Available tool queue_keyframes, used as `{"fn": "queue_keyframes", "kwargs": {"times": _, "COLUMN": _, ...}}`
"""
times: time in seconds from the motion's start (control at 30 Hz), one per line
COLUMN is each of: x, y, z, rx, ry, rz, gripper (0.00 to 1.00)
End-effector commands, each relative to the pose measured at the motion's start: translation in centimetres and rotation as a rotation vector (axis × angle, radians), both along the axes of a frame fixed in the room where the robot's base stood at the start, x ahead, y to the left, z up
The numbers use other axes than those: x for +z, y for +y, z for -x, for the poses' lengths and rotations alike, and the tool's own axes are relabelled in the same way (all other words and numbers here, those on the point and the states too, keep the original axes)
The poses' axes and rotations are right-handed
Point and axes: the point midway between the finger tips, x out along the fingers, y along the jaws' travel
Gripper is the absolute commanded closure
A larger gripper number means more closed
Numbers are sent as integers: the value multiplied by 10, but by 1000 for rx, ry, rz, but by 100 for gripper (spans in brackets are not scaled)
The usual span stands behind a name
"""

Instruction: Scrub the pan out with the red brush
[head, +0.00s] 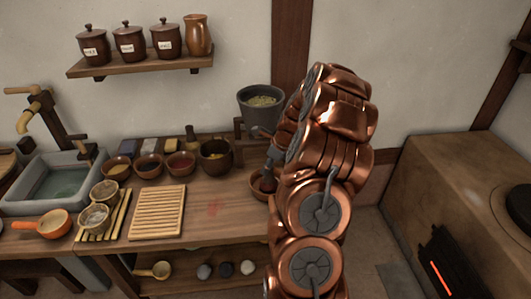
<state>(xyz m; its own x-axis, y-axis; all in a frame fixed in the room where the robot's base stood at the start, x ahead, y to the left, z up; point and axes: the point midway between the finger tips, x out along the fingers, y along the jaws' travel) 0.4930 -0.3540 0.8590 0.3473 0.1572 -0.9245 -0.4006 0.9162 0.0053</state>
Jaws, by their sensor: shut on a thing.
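An orange pan (50,223) with a handle pointing left lies at the left of the counter, in front of the sink. My gripper (270,170) is at the right end of the counter, over a brown bowl (256,189), and is partly hidden by my copper arm. It is shut on a dark red thing (267,184) low in the bowl. Too little of this thing shows to tell whether it is the red brush. I make out no other brush.
A slatted wooden board (158,211) and two cups on a slatted rack (117,224) stand between pan and gripper. A grey pot (262,108) stands behind my gripper. A stove (450,190) with a glowing opening is at right.

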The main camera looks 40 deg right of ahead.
Motion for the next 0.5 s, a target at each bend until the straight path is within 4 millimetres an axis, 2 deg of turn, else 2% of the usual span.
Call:
{"fn": "queue_keyframes", "kwargs": {"times": 0.3, "x": 4, "y": -20, "z": -1, "rx": -12, "ry": -3, "rz": 5, "gripper": 93}}
{"fn": "queue_keyframes", "kwargs": {"times": 0.4, "x": 10, "y": -16, "z": 1, "rx": -11, "ry": -2, "rz": 2, "gripper": 93}}
{"fn": "queue_keyframes", "kwargs": {"times": 0.5, "x": 7, "y": -9, "z": 1, "rx": -7, "ry": -2, "rz": 3, "gripper": 93}}
